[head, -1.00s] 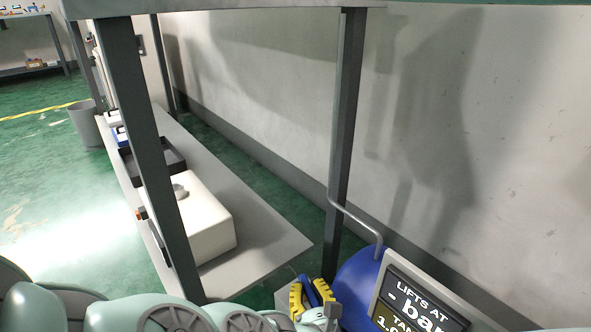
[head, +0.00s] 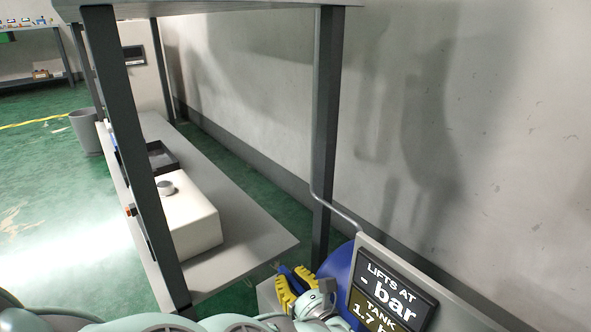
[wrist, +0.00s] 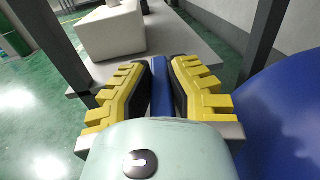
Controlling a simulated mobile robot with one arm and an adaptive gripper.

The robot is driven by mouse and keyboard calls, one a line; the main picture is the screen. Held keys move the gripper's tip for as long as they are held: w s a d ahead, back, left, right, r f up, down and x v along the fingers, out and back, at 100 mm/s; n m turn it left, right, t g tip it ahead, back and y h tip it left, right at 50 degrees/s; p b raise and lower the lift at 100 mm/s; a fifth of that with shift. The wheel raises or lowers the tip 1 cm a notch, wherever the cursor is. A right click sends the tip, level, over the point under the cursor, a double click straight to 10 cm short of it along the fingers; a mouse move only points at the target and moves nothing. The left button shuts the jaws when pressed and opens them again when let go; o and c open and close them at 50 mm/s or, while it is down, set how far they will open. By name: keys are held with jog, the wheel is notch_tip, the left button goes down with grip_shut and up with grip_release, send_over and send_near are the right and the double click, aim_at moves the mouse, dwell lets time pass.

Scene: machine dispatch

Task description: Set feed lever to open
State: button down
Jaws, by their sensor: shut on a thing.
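My gripper (head: 290,280), with yellow ribbed fingers, is low in the head view, left of a sign panel. In the wrist view my gripper (wrist: 162,75) is shut on a narrow blue bar (wrist: 161,72), which stands between the dark finger pads. The bar looks like a lever handle, but its base and any open or shut marking are hidden. Only a bit of the blue bar (head: 287,271) shows in the head view.
A large blue rounded tank (head: 337,268) is right of the gripper. The panel (head: 392,298) reads "LIFTS AT - bar" and "TANK". A grey post (head: 326,140) and bent pipe (head: 338,208) stand behind. A white box (head: 190,215) sits on a low shelf (head: 235,255) at left.

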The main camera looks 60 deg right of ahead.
jog(key=c, duration=0.9)
grip_release()
jog(key=shift+w, duration=0.2)
jog(key=v, duration=0.7)
jog(key=shift+s, duration=0.3)
jog(key=shift+a, duration=0.15)
